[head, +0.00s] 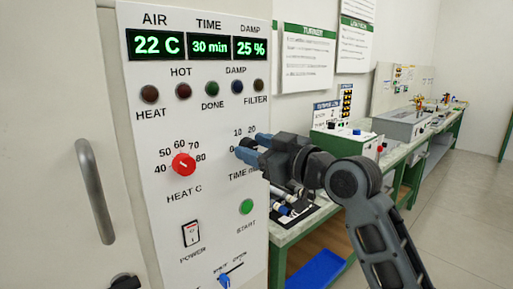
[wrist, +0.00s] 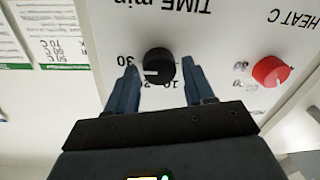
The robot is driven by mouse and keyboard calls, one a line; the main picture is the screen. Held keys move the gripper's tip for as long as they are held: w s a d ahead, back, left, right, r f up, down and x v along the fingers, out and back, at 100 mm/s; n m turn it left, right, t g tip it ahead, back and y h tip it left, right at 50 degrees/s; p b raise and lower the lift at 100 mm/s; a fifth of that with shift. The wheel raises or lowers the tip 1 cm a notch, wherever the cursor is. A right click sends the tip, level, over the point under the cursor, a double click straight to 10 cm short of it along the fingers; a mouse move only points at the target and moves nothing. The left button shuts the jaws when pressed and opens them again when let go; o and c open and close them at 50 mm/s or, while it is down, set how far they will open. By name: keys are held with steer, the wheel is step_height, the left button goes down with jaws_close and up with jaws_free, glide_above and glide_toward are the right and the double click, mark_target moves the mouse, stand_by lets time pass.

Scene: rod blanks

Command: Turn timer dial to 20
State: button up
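The timer dial is a black round knob (wrist: 158,66) on the white panel, under the TIME min label in the upside-down wrist view. Its white mark points left in that view, towards the 30. The time display (head: 210,46) reads 30 min. My gripper (wrist: 159,72) is open, with one blue finger on each side of the dial and a small gap at each side. In the head view my gripper (head: 246,146) is at the panel and hides the dial; only the 10, the 20 and a partial numeral show around it.
The red HEAT C dial (head: 184,164) is left of my gripper in the head view. The green START button (head: 247,207) and the POWER switch (head: 191,234) are below. A door handle (head: 95,190) sticks out at left. A workbench (head: 300,222) stands right of the panel.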

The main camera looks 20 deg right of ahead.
steer(key=c, duration=0.8)
steer(key=shift+f+n+b, duration=0.1)
steer(key=shift+n+b, duration=0.2)
steer(key=shift+b, duration=0.15)
steer(key=n+b, duration=1.1)
steer(key=shift+a, duration=0.2)
